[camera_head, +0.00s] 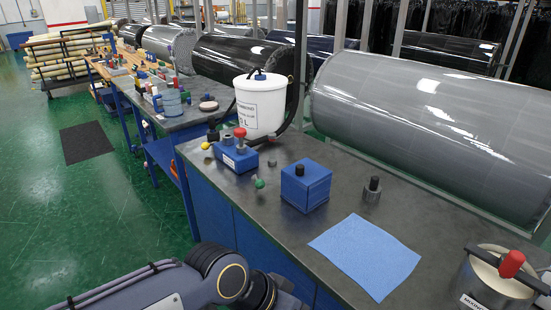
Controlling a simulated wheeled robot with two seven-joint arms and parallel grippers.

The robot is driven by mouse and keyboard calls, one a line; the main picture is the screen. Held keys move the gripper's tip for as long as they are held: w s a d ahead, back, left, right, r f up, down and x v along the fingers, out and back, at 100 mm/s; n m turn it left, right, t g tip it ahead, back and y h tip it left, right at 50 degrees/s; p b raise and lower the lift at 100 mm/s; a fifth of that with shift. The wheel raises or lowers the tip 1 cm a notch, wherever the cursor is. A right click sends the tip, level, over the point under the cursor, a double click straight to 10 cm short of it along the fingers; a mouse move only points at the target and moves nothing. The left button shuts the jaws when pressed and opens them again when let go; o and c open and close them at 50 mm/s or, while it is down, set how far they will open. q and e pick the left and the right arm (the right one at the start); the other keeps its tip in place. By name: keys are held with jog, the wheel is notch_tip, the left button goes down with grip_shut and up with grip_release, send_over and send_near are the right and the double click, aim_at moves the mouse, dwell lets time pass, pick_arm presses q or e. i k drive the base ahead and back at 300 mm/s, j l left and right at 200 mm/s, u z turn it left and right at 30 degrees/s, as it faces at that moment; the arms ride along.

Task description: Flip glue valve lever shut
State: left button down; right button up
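A blue valve block (236,155) with a white label stands on the grey bench top, in front of a white bucket. A red-knobbed lever (239,138) stands up from it. A yellow knob (206,145) sticks out at its left and a green knob (259,183) at its front right. I cannot tell for sure which of these is the glue valve lever. The white bucket (262,103) has printed text and a dark hose (298,105) beside it. My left arm comes in at the lower left, below the bench edge; its gripper is not in view. My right gripper is not in view.
A blue box (305,185) with a black knob, a dark metal fitting (372,189) and a blue cloth (366,256) lie on the bench. A metal pot (495,280) with a red knob stands at right. A large grey wrapped roll (430,130) lies behind.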

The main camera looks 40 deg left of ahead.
aim_at(260, 184)
jog(key=i+j, duration=0.1)
jog(key=j, duration=0.25)
jog(key=i+j, duration=0.1)
jog(key=j, duration=0.25)
jog(key=i+j, duration=0.1)
jog(key=j, duration=0.2)
jog(key=i+j, duration=0.1)
jog(key=j, duration=0.25)
